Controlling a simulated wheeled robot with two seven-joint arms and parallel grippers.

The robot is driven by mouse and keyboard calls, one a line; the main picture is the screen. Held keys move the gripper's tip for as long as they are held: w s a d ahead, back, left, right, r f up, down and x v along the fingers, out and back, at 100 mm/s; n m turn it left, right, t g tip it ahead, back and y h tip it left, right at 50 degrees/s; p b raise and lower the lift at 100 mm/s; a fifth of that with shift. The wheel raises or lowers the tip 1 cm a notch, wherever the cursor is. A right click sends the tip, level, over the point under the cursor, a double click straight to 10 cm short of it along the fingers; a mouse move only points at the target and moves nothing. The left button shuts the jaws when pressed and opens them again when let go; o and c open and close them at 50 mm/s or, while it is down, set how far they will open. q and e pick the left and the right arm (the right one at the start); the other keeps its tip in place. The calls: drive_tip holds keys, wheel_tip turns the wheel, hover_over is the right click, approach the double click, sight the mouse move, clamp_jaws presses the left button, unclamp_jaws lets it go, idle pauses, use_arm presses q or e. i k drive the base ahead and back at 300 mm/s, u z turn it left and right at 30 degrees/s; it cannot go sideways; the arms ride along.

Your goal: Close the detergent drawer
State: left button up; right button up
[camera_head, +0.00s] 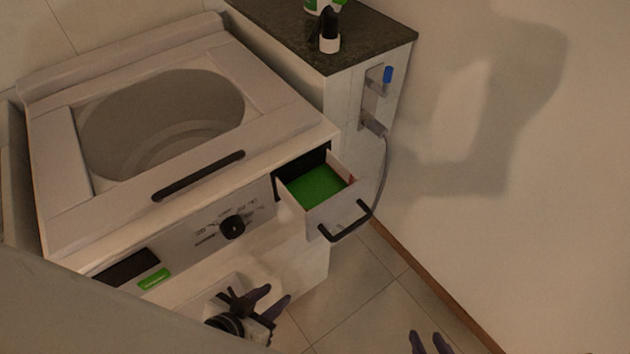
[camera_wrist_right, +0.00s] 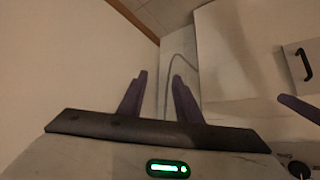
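The detergent drawer (camera_head: 298,212) sticks out of the front right of the washing machine (camera_head: 180,228), with green contents (camera_head: 318,187) inside. Its dark bar handle (camera_head: 349,226) faces the lower right. The drawer front also shows at the right of the right wrist view (camera_wrist_right: 294,66). My left gripper (camera_head: 280,292) is below and left of the drawer, its two purple fingers apart and empty. My right gripper (camera_head: 428,338) is at the bottom edge, below and right of the handle and apart from it. It is open and empty in the right wrist view (camera_wrist_right: 160,76).
A dark-topped counter (camera_head: 285,30) stands behind the drawer with a black-and-white bottle (camera_head: 329,34) on it. The wall (camera_head: 540,220) bounds the right side. Floor (camera_head: 350,275) between is clear.

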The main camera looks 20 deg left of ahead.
sight(325, 196)
drive_tip(key=u, duration=0.15)
drive_tip(key=i, duration=0.15)
drive_tip(key=u, duration=0.15)
drive_tip(key=k, duration=1.2)
drive_tip(key=u, duration=0.3)
drive_tip(key=i, duration=0.75)
drive_tip(key=z, duration=0.6)
